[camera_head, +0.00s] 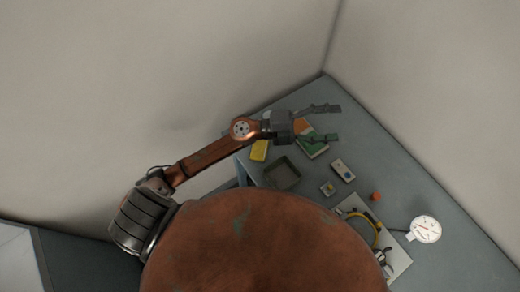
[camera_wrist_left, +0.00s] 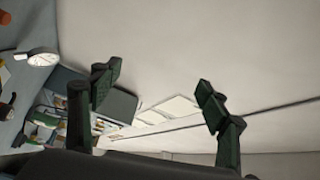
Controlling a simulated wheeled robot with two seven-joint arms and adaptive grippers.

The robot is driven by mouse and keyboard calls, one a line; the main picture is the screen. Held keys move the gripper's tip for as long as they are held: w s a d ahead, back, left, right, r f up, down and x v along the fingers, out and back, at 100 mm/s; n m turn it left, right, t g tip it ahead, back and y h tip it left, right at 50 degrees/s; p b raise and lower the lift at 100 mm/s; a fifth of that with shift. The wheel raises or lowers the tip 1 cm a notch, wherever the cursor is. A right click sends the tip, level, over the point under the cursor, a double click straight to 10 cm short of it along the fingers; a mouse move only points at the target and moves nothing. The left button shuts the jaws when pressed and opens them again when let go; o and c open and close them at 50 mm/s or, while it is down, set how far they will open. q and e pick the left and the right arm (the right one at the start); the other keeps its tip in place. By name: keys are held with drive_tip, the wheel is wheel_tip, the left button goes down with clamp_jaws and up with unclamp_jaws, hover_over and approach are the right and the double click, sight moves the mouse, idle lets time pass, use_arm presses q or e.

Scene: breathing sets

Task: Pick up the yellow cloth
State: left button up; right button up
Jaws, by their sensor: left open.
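The yellow cloth (camera_head: 259,150) is a small yellow patch at the left edge of the grey table, in the head view. It lies below my left forearm and wrist, just left of the gripper's base. My left gripper (camera_head: 337,123) is open and empty over the far part of the table, with its fingers pointing right, away from the cloth. In the left wrist view my open fingers (camera_wrist_left: 155,88) stand wide apart with nothing between them. The cloth cannot be made out there. My right gripper is not in view.
On the table (camera_head: 400,175) a dark square tray (camera_head: 283,186) stands near the cloth. A green and orange flat item (camera_head: 314,149) lies below the gripper. Two small boxes, an orange piece (camera_head: 376,196), a white dial gauge (camera_head: 426,229) and a board with a yellow tube (camera_head: 375,232) lie rightward.

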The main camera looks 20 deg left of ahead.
use_arm(q)
drive_tip(key=s+d+f+m+g+y, duration=0.1)
drive_tip(key=s+d+f+m+g, duration=0.2)
drive_tip(key=f+m+g, duration=0.15)
drive_tip(key=m+g+y, duration=0.1)
drive_tip(key=g+y, duration=0.3)
drive_tip(key=y, duration=1.2)
hover_over(259, 150)
drive_tip(key=d, duration=0.2)
drive_tip(key=f, duration=1.9)
drive_tip(key=shift+a+f, duration=0.25)
drive_tip(key=shift+f, duration=0.1)
drive_tip(key=shift+a+f+y, duration=0.15)
drive_tip(key=shift+a+f, duration=0.15)
drive_tip(key=shift+f, duration=0.25)
drive_tip(key=shift+a+f+y, duration=0.15)
drive_tip(key=shift+a+f, duration=0.1)
drive_tip(key=shift+f, duration=0.3)
wheel_tip(259, 150, down, 5)
drive_tip(key=shift+s+a+r+p, duration=0.1)
drive_tip(key=shift+r+p, duration=0.05)
drive_tip(key=shift+p, duration=0.55)
drive_tip(key=shift+f, duration=0.45)
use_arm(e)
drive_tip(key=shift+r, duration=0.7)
